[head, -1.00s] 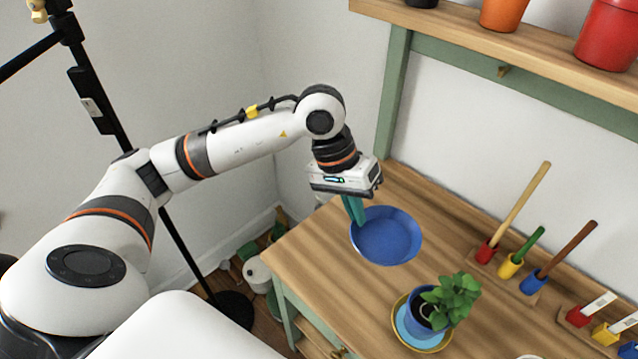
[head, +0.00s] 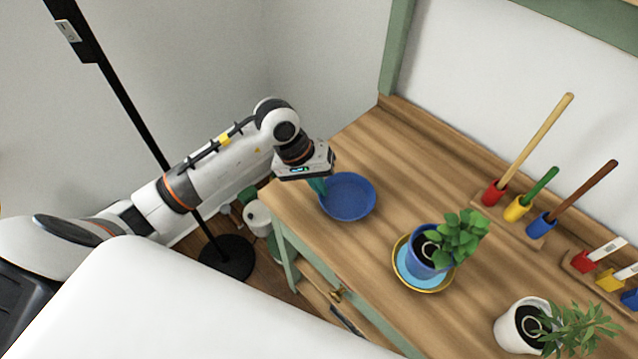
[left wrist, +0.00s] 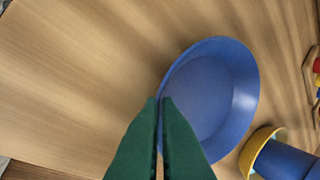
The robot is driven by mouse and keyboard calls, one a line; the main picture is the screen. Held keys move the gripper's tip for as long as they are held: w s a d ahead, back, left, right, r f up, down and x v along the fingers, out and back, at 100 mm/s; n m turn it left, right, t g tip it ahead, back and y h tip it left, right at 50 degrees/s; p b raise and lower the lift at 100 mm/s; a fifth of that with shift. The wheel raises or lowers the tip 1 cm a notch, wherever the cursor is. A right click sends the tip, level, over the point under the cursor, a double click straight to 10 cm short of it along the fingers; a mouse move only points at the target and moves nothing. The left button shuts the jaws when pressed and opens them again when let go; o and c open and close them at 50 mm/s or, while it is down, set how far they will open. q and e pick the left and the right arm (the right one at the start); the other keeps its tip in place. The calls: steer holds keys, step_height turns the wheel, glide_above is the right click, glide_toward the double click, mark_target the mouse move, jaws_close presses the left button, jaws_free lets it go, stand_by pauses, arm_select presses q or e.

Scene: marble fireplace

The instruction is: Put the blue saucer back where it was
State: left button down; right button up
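The blue saucer (head: 350,197) is at the left end of the wooden table (head: 400,140), close to level. My left gripper (head: 318,186) comes down at its left rim. In the left wrist view the two green fingers of my left gripper (left wrist: 160,100) are nearly together, with the near rim of the blue saucer (left wrist: 212,95) between their tips. I cannot tell whether the saucer's underside touches the table. My right gripper is not in view.
A blue pot (head: 424,258) with a plant stands on a light blue and yellow saucer (head: 440,285) to the right. A white pot (head: 515,330) is at the front right. Coloured holders with sticks (head: 517,207) line the back. Bare wood lies behind the saucer.

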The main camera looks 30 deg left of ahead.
arm_select(q)
steer(key=shift+f, duration=0.2)
steer(key=shift+f+b, duration=0.2)
steer(key=shift+b, duration=0.1)
steer(key=c, duration=1.7)
jaws_free()
steer(key=shift+r, duration=0.1)
steer(key=shift+r+p, duration=0.2)
steer(key=shift+p, duration=0.15)
steer(key=b+v, duration=0.1)
steer(key=v, duration=1.1)
